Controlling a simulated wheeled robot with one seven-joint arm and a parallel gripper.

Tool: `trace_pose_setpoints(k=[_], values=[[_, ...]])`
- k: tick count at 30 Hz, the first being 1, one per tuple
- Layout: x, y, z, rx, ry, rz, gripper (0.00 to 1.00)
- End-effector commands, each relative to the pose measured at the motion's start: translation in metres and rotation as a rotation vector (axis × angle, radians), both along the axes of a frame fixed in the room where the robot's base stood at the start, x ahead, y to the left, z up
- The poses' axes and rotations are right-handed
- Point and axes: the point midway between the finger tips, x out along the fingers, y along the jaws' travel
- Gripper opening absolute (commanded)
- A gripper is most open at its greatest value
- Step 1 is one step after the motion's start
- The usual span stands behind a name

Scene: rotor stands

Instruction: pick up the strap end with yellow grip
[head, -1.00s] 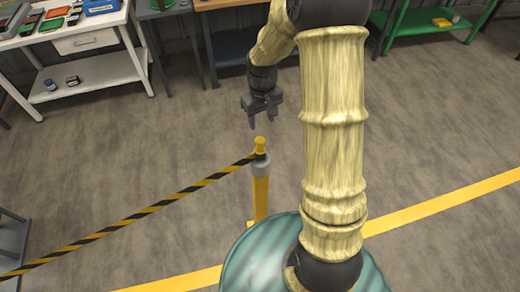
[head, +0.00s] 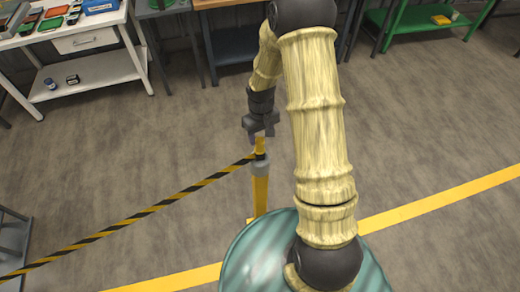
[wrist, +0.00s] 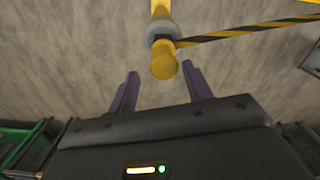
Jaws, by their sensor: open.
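The yellow grip of the strap end (head: 260,144) stands upright on top of a yellow post (head: 260,195) with a grey collar. In the wrist view the grip (wrist: 164,66) shows its round yellow top. A black-and-yellow strap (head: 165,205) runs from beside the grip down to the left in the head view. My gripper (head: 260,134) is at the grip's top in the head view. In the wrist view its two purple fingers (wrist: 160,84) are apart, one on each side of the grip's near end, with gaps on both sides. Nothing is held.
A white workbench (head: 80,45) with trays stands at the back left, and a green shelf (head: 420,22) at the back right. A yellow floor line (head: 440,205) crosses the floor. The floor around the post is clear apart from the strap.

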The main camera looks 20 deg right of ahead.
Motion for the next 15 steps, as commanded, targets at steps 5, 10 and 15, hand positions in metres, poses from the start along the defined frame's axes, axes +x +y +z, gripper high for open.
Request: trace_pose_setpoints(k=[5,10,15], values=[[-0.005,0.005,-0.018,0.0,0.004,0.003,0.5],[-0.004,0.002,-0.036,0.0,0.003,-0.003,0.5],[-0.004,0.0,-0.04,0.0,0.0,-0.006,0.5]])
